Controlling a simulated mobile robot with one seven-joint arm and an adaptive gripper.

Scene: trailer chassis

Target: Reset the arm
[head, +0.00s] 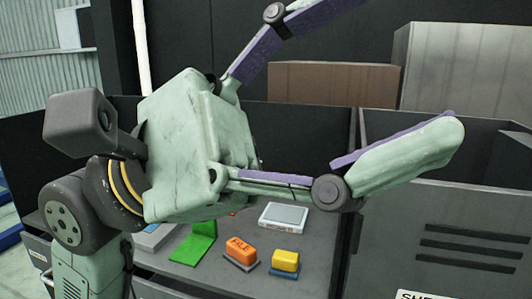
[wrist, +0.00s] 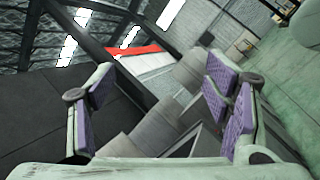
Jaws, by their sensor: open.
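My gripper (head: 405,75) fills the upper middle of the head view. Its pale green fingers with purple pads are spread wide apart, and nothing is between them. In the wrist view my gripper (wrist: 160,115) also shows open, with one finger at the left and the others at the right. The wrist view looks past the fingers toward the walls and roof, tilted. My arm is raised in front of the bench and hides part of it.
Below my gripper a grey bench (head: 315,255) holds a grey-white device (head: 284,217), an orange block (head: 240,248), a yellow block (head: 285,261) and a green holder (head: 195,245). A dark grey bin (head: 440,230) with slots stands at the right. A brown box (head: 330,84) and a grey box (head: 465,70) are behind.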

